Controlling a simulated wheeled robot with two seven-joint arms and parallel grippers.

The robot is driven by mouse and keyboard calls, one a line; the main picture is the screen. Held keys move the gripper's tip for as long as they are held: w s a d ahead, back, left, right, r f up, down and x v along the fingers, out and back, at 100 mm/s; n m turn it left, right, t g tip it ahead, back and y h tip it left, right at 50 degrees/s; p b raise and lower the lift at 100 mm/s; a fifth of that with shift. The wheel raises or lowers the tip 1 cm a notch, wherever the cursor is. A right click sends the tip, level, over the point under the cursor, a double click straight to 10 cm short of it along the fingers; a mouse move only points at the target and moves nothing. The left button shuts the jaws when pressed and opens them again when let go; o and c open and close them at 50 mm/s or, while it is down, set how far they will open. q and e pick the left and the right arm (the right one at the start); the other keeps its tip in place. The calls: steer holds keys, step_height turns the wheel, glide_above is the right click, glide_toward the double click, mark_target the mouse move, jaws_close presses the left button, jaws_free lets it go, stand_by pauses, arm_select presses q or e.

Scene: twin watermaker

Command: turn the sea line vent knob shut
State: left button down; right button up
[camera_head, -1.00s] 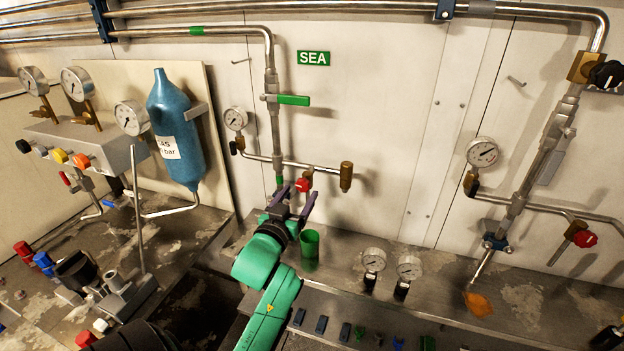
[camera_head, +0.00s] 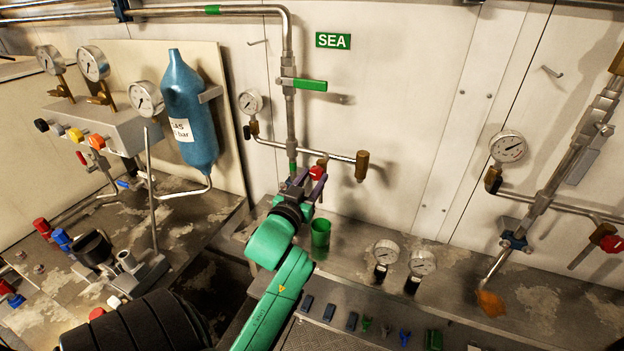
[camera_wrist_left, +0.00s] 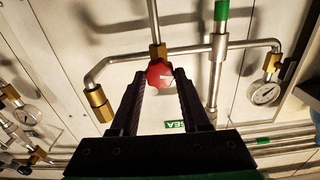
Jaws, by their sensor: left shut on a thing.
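The red vent knob (camera_head: 316,173) sits on a brass valve at the sea line's horizontal branch pipe (camera_head: 333,156), below the green SEA sign (camera_head: 333,41). My left gripper (camera_head: 309,182) reaches up to it from below. In the left wrist view the red knob (camera_wrist_left: 159,74) lies between the two dark fingertips, and the left gripper (camera_wrist_left: 160,80) is shut on it. The knob's exact turn angle cannot be told. My right gripper is not in view.
A green-handled valve (camera_head: 308,85) and a gauge (camera_head: 250,102) are on the sea line. A green cup (camera_head: 320,232) stands just below the gripper. Two gauges (camera_head: 386,252) stand on the bench. A blue gas bottle (camera_head: 188,115) is at left.

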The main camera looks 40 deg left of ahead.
arm_select(q)
steer(key=m+p, duration=0.1)
steer(key=m, duration=0.2)
steer(key=m+p, duration=0.1)
steer(key=m, duration=0.3)
steer(key=shift+r+m, duration=0.1)
steer(key=shift+m, duration=0.2)
steer(key=m+p, duration=0.1)
steer(key=m, duration=0.3)
steer(key=shift+m, duration=0.3)
steer(key=shift+a+r+m, duration=0.1)
steer(key=shift+r+m, duration=0.05)
steer(key=shift+m, duration=1.55)
steer(key=shift+r, duration=0.15)
